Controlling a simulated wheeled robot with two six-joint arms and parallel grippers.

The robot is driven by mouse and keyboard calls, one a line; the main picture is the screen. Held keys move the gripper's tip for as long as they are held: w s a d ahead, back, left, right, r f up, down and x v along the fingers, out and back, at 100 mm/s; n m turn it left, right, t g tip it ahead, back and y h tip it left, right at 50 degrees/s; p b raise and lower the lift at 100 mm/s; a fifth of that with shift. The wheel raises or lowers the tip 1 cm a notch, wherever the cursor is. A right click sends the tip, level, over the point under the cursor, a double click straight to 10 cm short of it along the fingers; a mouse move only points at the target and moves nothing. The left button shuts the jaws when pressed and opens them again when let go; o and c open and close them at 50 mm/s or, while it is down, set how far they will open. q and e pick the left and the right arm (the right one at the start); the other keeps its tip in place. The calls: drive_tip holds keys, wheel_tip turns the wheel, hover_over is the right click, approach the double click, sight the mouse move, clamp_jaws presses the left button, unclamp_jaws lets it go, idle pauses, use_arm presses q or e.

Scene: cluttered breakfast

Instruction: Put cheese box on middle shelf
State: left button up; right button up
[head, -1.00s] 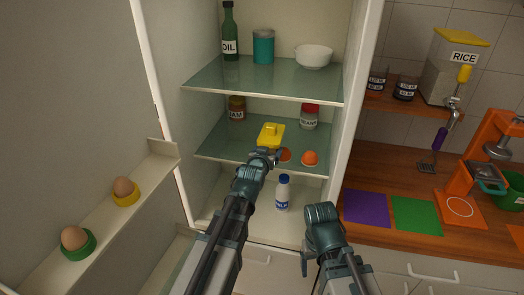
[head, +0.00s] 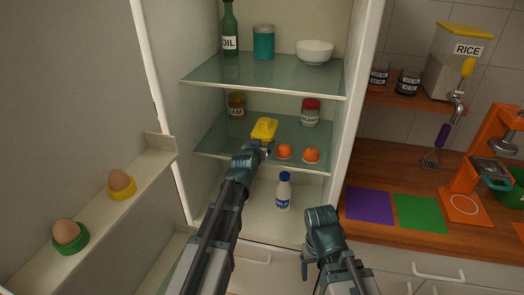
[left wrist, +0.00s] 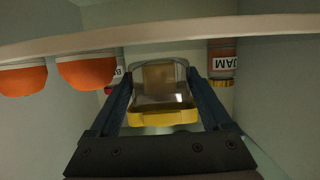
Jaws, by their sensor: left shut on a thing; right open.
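The cheese box (head: 264,128), with a yellow lid, is at the middle shelf (head: 222,140) of the open fridge, left of two orange round things. My left gripper (head: 260,146) reaches in from the front and is shut on it. In the left wrist view, which looks upside down, the clear-walled cheese box (left wrist: 160,82) with its yellow lid sits between the two fingers (left wrist: 162,105). I cannot tell whether its base touches the glass. My right gripper (head: 306,268) is low, in front of the fridge, open and empty; its fingertips are partly hidden.
A jam jar (head: 236,105) and a red-lidded jar (head: 310,112) stand behind on the middle shelf. The orange things (head: 285,151) are close at right. The upper shelf (head: 225,76) hangs above; a milk bottle (head: 283,192) stands below. Open door (head: 110,212) at left.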

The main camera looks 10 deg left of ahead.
use_arm(q)
drive_tip(key=shift+f, duration=0.6)
drive_tip(key=shift+r, duration=0.1)
use_arm(e)
drive_tip(key=shift+f, duration=0.55)
use_arm(q)
drive_tip(key=o, duration=1.1)
drive_tip(key=shift+f, duration=0.2)
drive_tip(key=shift+o, duration=0.9)
drive_tip(key=shift+r, duration=0.1)
use_arm(e)
drive_tip(key=shift+f, duration=0.1)
use_arm(q)
drive_tip(key=shift+r, duration=0.1)
